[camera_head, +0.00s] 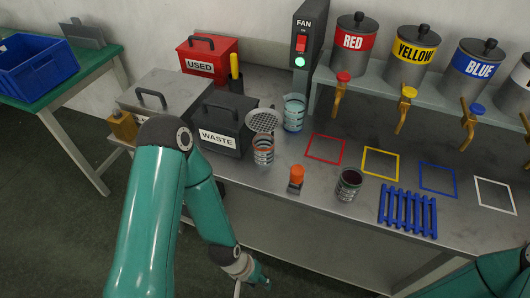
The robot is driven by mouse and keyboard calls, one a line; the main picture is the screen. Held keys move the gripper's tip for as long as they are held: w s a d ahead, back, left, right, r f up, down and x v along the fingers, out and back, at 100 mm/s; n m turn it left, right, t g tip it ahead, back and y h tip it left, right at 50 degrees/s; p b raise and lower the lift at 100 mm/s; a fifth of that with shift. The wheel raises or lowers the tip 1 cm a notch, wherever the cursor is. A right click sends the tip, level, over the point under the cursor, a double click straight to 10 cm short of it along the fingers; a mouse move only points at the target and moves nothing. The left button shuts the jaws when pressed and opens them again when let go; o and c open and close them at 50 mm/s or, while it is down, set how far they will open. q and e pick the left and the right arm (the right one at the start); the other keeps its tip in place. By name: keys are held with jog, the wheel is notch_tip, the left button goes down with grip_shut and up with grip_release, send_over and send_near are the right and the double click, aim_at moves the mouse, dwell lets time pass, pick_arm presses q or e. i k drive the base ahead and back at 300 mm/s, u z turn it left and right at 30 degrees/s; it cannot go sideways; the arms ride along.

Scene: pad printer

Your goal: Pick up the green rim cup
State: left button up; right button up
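A small cup (349,184) with dark contents stands upright on the metal bench, left of the blue rack. Its rim looks greenish grey, but the colour is hard to tell at this size. A clear cup with orange-red marks (263,150) stands in front of the waste box. A clear beaker with blue-green contents (294,113) stands behind it. My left gripper (250,284) is low at the bottom edge, in front of the bench and apart from all cups. Its fingers are too small and cut off to read. My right gripper is outside the view; only part of that arm shows at lower right.
A black waste box (225,128), a round strainer (262,121) and an orange-topped item (296,178) stand on the bench. A blue slatted rack (408,211) lies at the right front. Paint taps (404,108) hang at the back. Coloured outlined squares are empty.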

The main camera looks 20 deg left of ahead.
aim_at(351, 179)
jog(key=k, duration=1.25)
jog(key=u, duration=0.2)
jog(key=i, duration=0.45)
jog(key=u, duration=0.7)
jog(key=i, duration=0.95)
jog(key=z, duration=0.4)
